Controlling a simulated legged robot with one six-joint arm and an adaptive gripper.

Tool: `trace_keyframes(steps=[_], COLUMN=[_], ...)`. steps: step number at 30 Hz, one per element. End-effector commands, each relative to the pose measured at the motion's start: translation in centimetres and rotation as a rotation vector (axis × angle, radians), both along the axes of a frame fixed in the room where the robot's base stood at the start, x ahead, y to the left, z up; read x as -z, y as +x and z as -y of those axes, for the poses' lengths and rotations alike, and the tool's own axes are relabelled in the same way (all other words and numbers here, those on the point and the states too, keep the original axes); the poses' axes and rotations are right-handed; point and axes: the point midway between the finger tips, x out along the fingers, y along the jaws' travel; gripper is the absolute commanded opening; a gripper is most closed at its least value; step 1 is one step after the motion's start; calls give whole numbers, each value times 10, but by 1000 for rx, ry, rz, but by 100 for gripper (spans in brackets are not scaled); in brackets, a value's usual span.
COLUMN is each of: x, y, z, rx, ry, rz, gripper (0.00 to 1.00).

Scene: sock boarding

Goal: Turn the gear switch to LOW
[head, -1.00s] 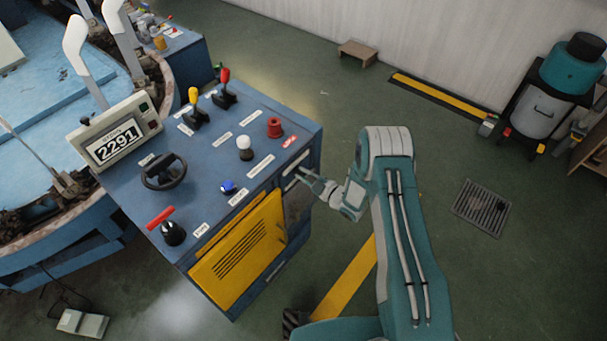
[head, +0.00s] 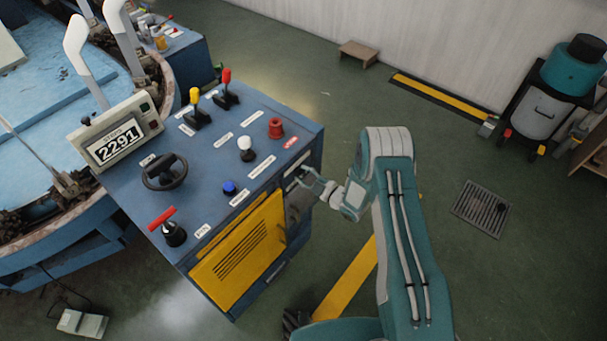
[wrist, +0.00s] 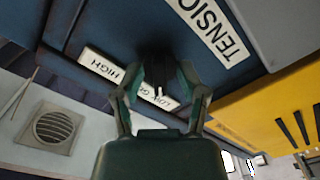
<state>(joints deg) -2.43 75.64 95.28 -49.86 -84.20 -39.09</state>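The gear switch appears as a dark knob (wrist: 156,62) on the blue console's side panel in the wrist view. A white label (wrist: 100,65) reading HIGH lies to its left, and a partly hidden label starting with LOW shows behind my fingers. My gripper (wrist: 162,78) is open, its two fingers on either side of the knob. I cannot tell whether they touch it. The switch's pointing direction is too dark to read. In the head view my gripper (head: 307,180) is at the console's right side, and the switch is hard to make out there.
A yellow vented door (head: 240,250) is below and left of my gripper. A TENSION label (wrist: 212,28) is near the switch.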

Motion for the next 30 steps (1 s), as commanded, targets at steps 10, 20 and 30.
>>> trace_keyframes(steps=[10,20,30], x=[1,1,2], y=[-18,-59,-73], z=[24,77,93], rx=[2,3,-1], ry=[0,-2,-1], rz=[-4,-2,-1], gripper=[51,51,51])
